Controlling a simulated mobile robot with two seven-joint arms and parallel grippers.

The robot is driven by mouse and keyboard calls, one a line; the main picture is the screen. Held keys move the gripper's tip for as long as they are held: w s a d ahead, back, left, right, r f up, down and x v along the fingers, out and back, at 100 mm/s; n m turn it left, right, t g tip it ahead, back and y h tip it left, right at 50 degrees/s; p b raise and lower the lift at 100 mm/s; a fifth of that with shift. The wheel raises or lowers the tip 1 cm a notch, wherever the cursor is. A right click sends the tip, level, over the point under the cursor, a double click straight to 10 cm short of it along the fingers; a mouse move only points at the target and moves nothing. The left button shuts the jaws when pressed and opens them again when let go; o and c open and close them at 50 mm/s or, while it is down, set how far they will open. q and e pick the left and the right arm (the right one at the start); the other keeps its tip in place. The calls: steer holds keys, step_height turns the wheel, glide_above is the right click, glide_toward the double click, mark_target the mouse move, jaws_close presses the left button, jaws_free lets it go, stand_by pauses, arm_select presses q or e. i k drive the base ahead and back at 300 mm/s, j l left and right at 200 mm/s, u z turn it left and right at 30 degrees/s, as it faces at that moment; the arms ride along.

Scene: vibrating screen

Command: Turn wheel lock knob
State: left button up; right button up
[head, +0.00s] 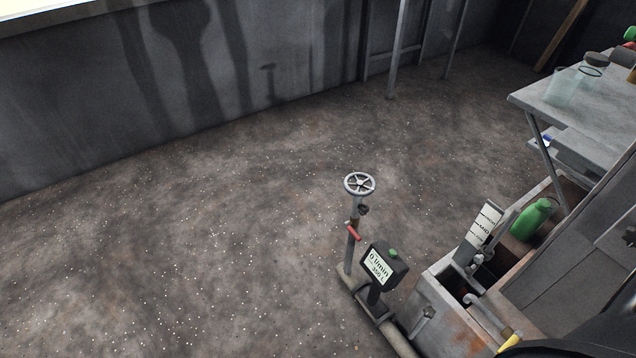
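A grey spoked handwheel (359,184) sits on top of an upright valve stem, left of the machine. Just under the wheel, on the right side of the stem, is a small dark knob (363,210), which looks like the wheel lock knob. A red lever (353,232) sticks out lower on the same stem. The knob is small, so its turn position cannot be told. Neither of my grippers is in view, and nothing touches the wheel or the knob.
A dark meter box (385,267) with a white display and green button stands beside the stem on a floor pipe (397,338). A metal trough (440,317), a green bottle (531,220) and a grey table (590,110) are at right. The floor at left is clear.

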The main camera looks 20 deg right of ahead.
mark_target(364, 209)
steer(key=i+u, duration=0.25)
steer(key=i, duration=1.15)
steer(key=i+z, duration=0.3)
steer(key=i, duration=0.2)
steer(key=i+z, duration=0.35)
steer(key=i+j+z, duration=0.3)
steer(key=i, duration=0.3)
steer(key=i+l+z, duration=0.2)
steer(key=z, duration=0.25)
steer(key=i+l+z, duration=0.1)
steer(key=i+z, duration=0.55)
steer(key=z, duration=0.2)
steer(key=i+j+z, duration=0.1)
steer(key=i+z, duration=0.3)
steer(key=i+l+z, duration=0.2)
steer(key=i+z, duration=0.65)
steer(key=z, duration=0.15)
steer(key=i+j+z, duration=0.1)
steer(key=i+z, duration=0.4)
steer(key=i+l+z, duration=0.15)
steer(key=i, duration=0.35)
steer(key=i+l+z, duration=0.1)
steer(key=i, duration=0.4)
steer(key=l+u, duration=0.1)
steer(key=u, duration=5)
